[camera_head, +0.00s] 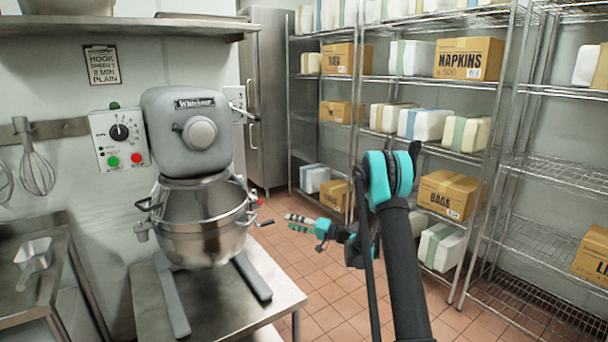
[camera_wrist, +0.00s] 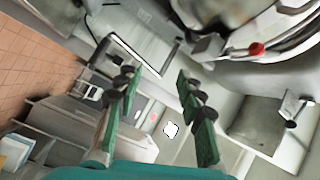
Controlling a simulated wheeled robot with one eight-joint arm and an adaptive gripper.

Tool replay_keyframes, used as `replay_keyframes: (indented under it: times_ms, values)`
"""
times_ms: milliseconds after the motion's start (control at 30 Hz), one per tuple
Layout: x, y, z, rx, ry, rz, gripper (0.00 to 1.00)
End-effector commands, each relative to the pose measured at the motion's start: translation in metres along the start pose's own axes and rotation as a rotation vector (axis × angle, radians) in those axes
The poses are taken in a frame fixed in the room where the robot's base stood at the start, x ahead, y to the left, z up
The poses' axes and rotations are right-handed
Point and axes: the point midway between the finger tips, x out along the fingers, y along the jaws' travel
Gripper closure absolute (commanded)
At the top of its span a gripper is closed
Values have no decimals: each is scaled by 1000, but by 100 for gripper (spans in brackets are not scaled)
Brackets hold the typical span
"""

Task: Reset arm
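My arm rises from the bottom right in the head view and bends back down to my gripper (camera_head: 299,224), which points left toward the mixer. In the wrist view my gripper (camera_wrist: 158,105) has its two green fingers spread apart, with nothing between them. The grey stand mixer (camera_head: 186,130) stands on a steel table, its steel bowl (camera_head: 200,240) mounted under the head. My gripper is to the right of the bowl, apart from it in the head view. The bowl also shows at the top right of the wrist view (camera_wrist: 245,15), with a red knob (camera_wrist: 256,49) near it.
The steel table (camera_head: 240,318) stands front left. A control box (camera_head: 121,140) and whisk (camera_head: 37,170) are on the left wall. Wire shelves with boxes and wrapped packs, including a napkins box (camera_head: 468,59), stand behind and right. Tiled floor (camera_head: 330,318) is open between.

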Motion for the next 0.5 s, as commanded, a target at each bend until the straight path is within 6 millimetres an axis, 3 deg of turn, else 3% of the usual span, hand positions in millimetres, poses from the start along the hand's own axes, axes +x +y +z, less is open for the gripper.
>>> replay_keyframes:
  times_ms: [267, 500]
  values:
    - [-33, -46, 39, -40, -106, 251, 62]
    - [-81, -74, 84, -75, -181, 475, 62]
